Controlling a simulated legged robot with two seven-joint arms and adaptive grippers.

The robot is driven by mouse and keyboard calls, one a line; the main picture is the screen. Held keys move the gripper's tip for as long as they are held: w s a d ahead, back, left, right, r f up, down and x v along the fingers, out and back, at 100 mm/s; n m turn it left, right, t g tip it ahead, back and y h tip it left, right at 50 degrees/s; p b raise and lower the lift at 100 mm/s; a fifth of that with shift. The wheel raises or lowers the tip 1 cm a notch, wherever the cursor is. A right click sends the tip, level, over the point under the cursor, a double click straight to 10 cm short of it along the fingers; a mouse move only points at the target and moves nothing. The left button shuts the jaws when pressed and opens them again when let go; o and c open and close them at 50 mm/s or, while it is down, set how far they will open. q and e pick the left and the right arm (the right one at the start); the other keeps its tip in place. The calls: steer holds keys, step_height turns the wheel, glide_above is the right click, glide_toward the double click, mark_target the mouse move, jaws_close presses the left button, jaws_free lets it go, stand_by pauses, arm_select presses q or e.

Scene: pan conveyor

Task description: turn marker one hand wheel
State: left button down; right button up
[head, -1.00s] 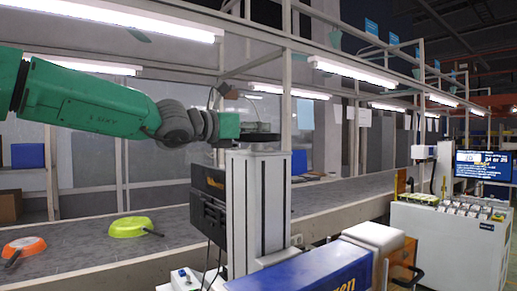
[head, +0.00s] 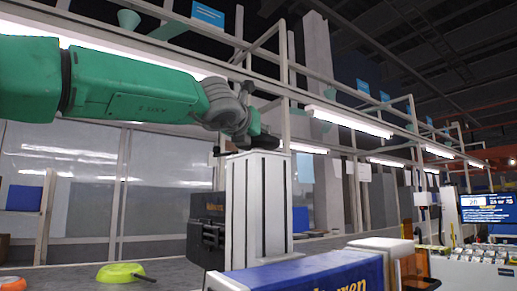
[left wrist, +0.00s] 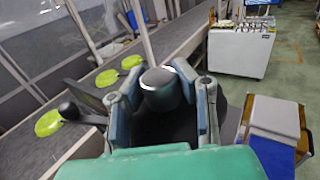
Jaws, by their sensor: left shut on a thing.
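A dark hand wheel (head: 265,142) sits on top of a white column (head: 258,200) in the head view. My left gripper (head: 250,138) is at the wheel from the left. In the left wrist view its two fingers (left wrist: 165,100) stand on either side of a grey-green rounded hub (left wrist: 158,92) with a pale ring, and it is shut on the wheel there. The dark wheel rim (left wrist: 232,118) shows partly past the fingers. A black knob (left wrist: 70,110) on a short arm sticks out on the left. Finger contact is partly hidden. My right gripper is not in view.
A conveyor (head: 185,272) runs behind the column, carrying a green pan (head: 120,272) and an orange pan (head: 12,284). A blue box-shaped unit (head: 315,277) stands in front. A white cabinet (left wrist: 240,52) and a screen (head: 487,207) are at the right.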

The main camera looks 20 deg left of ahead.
arm_select(q)
steer(key=shift+n+y+b, duration=0.35)
steer(key=shift+n+y, duration=0.15)
steer(key=shift+y, duration=0.3)
steer(key=c, duration=1.2)
jaws_free()
steer(key=shift+w, duration=0.1)
steer(key=s, duration=1.2)
steer(key=shift+d+f, duration=0.1)
